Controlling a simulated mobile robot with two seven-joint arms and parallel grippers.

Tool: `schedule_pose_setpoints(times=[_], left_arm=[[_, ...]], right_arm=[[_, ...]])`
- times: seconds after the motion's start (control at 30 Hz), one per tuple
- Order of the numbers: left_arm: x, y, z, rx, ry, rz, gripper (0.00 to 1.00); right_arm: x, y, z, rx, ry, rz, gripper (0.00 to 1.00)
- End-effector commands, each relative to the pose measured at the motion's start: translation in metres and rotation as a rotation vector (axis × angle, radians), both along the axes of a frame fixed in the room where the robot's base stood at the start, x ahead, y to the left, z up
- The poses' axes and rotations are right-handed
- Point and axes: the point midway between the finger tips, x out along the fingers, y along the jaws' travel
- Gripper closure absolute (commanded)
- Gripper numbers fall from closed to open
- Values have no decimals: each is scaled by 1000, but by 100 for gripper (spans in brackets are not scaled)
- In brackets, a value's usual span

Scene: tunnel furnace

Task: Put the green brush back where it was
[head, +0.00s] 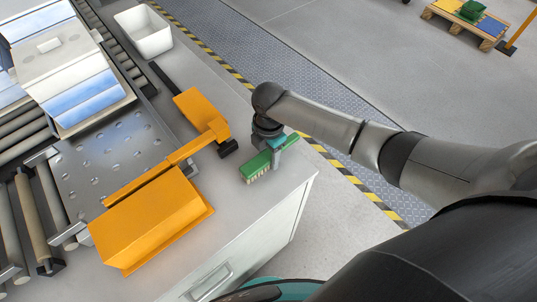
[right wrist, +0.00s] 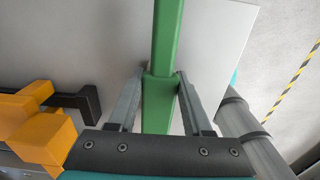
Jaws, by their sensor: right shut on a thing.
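The green brush (head: 256,166) has a green back and pale bristles pointing down. It is at the right end of the grey bench top (head: 226,108), close to the corner, on or just above the surface; I cannot tell which. My right gripper (head: 272,147) comes from above and is shut on the brush. In the right wrist view the green brush (right wrist: 160,100) runs between the two fingers of my right gripper (right wrist: 160,76). My left gripper is not in view.
An orange fixture (head: 155,220) with a black-ended arm (head: 226,148) stands left of the brush. A white bin (head: 144,33) is at the far end. A roller conveyor (head: 40,215) and a perforated plate (head: 105,160) lie left. Yellow-black floor tape (head: 350,178) runs beyond the bench.

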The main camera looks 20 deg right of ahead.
Motion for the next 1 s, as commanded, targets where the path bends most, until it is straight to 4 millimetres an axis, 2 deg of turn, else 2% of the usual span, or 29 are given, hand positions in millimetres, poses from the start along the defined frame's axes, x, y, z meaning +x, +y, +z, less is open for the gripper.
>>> schedule_pose_setpoints(times=[0.27, 0.3, 0.53, 0.83, 1.0], left_arm=[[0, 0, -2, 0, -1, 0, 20], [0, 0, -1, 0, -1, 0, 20], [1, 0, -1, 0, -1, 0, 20], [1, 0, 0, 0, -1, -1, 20], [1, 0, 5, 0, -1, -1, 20]], right_arm=[[0, 0, -3, 1, -1, 0, 100], [0, 0, -3, 0, -1, 0, 47], [0, 0, -3, 0, -1, 0, 21], [0, 0, 0, 0, -1, -1, 20], [2, 0, 21, 2, -5, 0, 20]])
